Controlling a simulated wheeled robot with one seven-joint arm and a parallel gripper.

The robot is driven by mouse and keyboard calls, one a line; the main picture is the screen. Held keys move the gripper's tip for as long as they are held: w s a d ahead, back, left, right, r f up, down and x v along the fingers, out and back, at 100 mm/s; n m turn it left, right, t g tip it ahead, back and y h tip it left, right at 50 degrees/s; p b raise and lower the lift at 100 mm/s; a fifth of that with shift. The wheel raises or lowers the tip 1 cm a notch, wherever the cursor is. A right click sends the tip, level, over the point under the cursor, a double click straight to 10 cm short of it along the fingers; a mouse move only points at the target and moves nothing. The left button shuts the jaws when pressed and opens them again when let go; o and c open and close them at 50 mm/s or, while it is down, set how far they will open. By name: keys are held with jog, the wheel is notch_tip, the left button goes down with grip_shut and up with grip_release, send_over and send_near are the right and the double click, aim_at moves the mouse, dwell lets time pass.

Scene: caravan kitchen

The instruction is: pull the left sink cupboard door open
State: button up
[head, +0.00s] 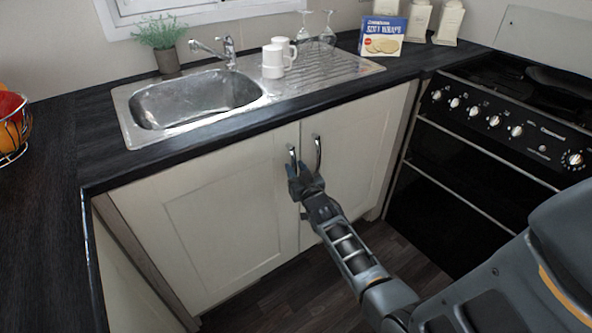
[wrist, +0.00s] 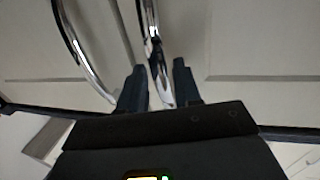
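The left sink cupboard door (head: 225,220) is a cream panelled door below the sink and looks closed. Its curved chrome handle (head: 292,157) is upright near the door's right edge. My gripper (head: 300,178) is at the lower end of this handle in the head view. In the wrist view, my gripper (wrist: 160,82) has its two dark fingers apart, with a chrome handle (wrist: 153,45) running between them. Small gaps show beside the handle, so the fingers do not look closed on it. The handle's lower part is partly hidden by my gripper.
The right cupboard door (head: 355,150) is closed, and its handle (head: 318,152) is close beside my gripper; it also shows in the wrist view (wrist: 82,48). A black oven (head: 460,180) stands to the right. The dark floor (head: 270,305) before the left door looks clear.

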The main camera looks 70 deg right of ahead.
grip_shut()
dwell(0.3)
dwell(1.2)
